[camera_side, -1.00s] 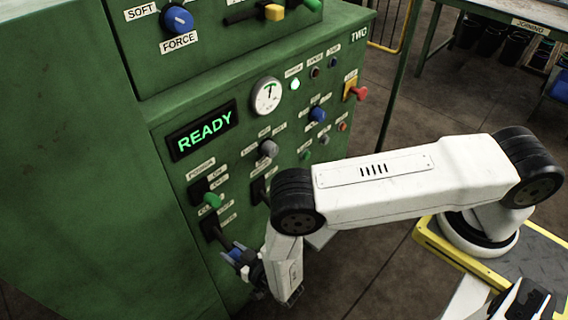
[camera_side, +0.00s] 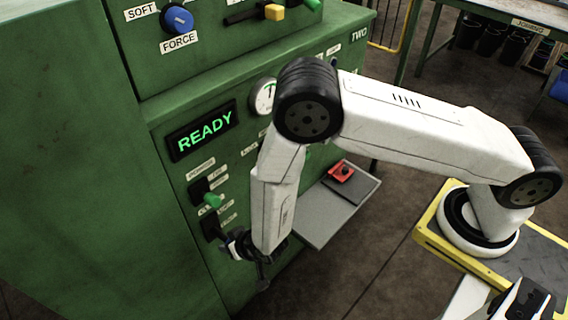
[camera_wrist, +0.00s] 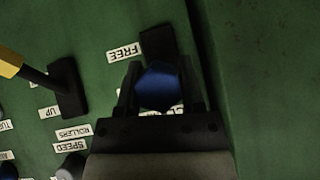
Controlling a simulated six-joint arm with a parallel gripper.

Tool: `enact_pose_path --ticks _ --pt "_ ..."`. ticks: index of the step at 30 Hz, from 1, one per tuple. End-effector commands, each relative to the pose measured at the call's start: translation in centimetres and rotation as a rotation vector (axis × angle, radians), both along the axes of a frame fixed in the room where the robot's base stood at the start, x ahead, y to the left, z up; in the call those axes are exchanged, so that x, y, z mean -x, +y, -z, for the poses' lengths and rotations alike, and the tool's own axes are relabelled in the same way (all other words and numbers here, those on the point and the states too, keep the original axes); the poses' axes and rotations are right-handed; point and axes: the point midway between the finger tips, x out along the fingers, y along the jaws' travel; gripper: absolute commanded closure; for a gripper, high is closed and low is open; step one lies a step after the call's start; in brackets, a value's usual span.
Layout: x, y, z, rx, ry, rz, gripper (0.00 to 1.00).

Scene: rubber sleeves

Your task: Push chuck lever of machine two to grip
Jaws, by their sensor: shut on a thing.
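Machine two (camera_side: 222,72) is the green cabinet with a lit READY display (camera_side: 202,131). A lever with a blue knob (camera_wrist: 160,86) comes out of a dark slot (camera_wrist: 158,42) beside a FREE label (camera_wrist: 124,52); another label is mostly hidden behind the gripper. My gripper (camera_wrist: 160,92) is shut around the blue knob, one finger on each side. In the side view my gripper (camera_side: 240,245) is low on the machine's front, and the knob is mostly hidden there.
A green-knobbed lever (camera_side: 212,200) sits just above. In the wrist view a yellow-knobbed lever (camera_wrist: 8,62) stands to the left. A grey tray (camera_side: 320,228) with a red thing (camera_side: 341,171) juts out right of my forearm. The floor in front is clear.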

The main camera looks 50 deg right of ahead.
Motion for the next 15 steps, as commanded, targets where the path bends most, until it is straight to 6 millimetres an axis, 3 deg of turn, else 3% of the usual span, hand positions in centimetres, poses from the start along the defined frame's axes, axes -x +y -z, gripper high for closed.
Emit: enact_pose_path --ticks 15 --pt "-0.7 0.0 -1.8 0.002 0.244 -0.004 1.0"
